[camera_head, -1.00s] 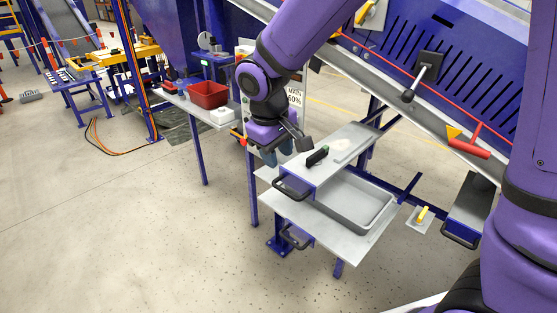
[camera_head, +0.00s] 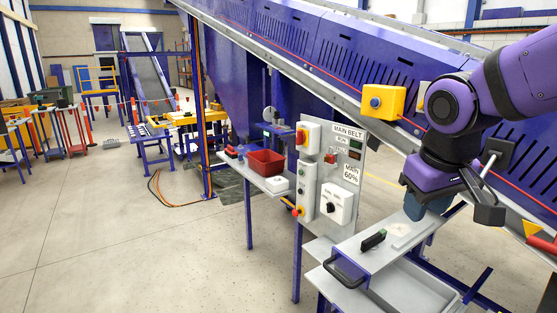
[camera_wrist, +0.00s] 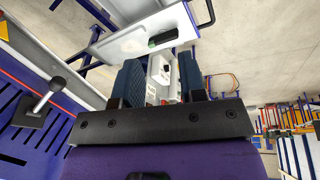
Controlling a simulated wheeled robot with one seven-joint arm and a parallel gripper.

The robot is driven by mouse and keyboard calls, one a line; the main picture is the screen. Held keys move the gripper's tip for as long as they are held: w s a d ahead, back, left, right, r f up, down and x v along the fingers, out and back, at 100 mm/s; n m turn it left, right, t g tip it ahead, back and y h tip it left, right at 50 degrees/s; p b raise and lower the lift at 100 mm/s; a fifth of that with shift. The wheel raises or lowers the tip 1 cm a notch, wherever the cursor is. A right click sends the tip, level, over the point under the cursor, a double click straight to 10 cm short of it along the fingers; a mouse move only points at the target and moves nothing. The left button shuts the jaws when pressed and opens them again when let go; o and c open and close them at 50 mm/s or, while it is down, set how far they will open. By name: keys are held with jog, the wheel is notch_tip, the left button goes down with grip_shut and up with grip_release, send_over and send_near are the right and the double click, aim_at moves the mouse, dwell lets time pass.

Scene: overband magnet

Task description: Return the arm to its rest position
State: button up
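My gripper (camera_head: 428,203) is at the right in the head view, raised over the grey shelf beside the conveyor. Its two blue fingers (camera_wrist: 160,82) stand apart in the wrist view, with nothing between them that I can see held. My purple arm reaches in from the right edge. A grey shelf (camera_head: 350,245) with a black handle at its left end lies below the gripper. A black-and-green object (camera_head: 373,240) rests on it and also shows in the wrist view (camera_wrist: 163,38).
A control panel (camera_head: 330,180) with buttons and a "MAIN BELT" sign stands left of the gripper. A yellow box with a blue knob (camera_head: 384,101) sits on the conveyor frame. A red bin (camera_head: 266,162) stands on a side table.

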jog(key=s+d+r+m+t, duration=0.1)
jog(key=s+d, duration=0.2)
jog(key=s, duration=0.2)
jog(key=s+d+r+m+t, duration=0.1)
jog(key=s+d+r, duration=0.1)
jog(key=s, duration=0.4)
jog(key=shift+d+r+m+y, duration=0.3)
jog(key=shift+d+m, duration=0.1)
jog(key=shift+d, duration=0.2)
